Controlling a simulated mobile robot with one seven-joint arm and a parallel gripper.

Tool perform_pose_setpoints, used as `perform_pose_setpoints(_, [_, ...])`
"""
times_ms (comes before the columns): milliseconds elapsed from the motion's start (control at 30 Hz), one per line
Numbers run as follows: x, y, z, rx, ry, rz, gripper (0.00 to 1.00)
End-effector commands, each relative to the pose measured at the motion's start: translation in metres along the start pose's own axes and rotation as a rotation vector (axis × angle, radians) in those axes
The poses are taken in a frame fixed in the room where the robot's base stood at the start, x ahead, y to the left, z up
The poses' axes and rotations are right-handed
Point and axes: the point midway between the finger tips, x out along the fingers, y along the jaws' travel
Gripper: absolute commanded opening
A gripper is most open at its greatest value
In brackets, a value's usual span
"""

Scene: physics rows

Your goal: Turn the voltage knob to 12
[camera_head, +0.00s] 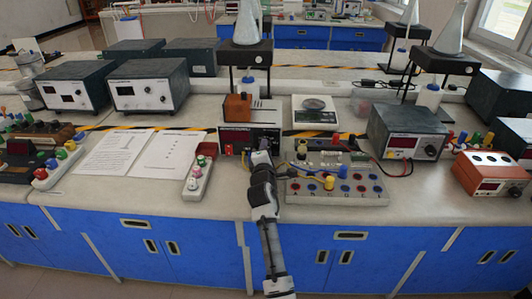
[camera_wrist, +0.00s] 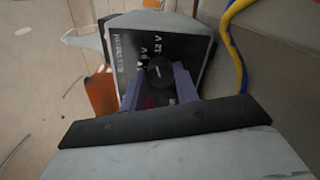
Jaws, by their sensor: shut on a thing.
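The voltage knob (camera_wrist: 159,69) is a round black knob with a short light pointer line, on the black front panel (camera_wrist: 185,44) of a power supply, in the wrist view. White print beside it includes a "12 V" mark; the smaller voltage print is hard to read. My gripper (camera_wrist: 160,84) has its two bluish fingers on either side of the knob, shut on it. In the head view the power supply (camera_head: 235,137) stands on the bench, and my gripper (camera_head: 261,148) is at its front, hiding the knob.
A terminal board (camera_head: 335,190) with coloured sockets lies right of my arm. A white strip with coloured knobs (camera_head: 197,178) lies to the left, beside paper sheets (camera_head: 160,153). A yellow and a blue cable (camera_wrist: 232,40) run close to the right of the panel.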

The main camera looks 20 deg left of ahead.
Motion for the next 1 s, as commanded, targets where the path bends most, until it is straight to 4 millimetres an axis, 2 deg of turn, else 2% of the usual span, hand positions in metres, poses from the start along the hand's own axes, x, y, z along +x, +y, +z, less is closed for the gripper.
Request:
perform_pose_setpoints(333, [-0.0002, -0.0018, -0.0009, 0.144, 0.001, -0.002, 0.07])
perform_pose_setpoints(867, [-0.0002, -0.0015, -0.0006, 0.170, 0.001, -0.003, 0.08])
perform_pose_setpoints(900, [-0.0002, -0.0015, -0.0006, 0.170, 0.001, -0.003, 0.32])
perform_pose_setpoints(1000, [-0.0002, -0.0014, -0.0006, 0.170, 0.001, -0.002, 0.45])
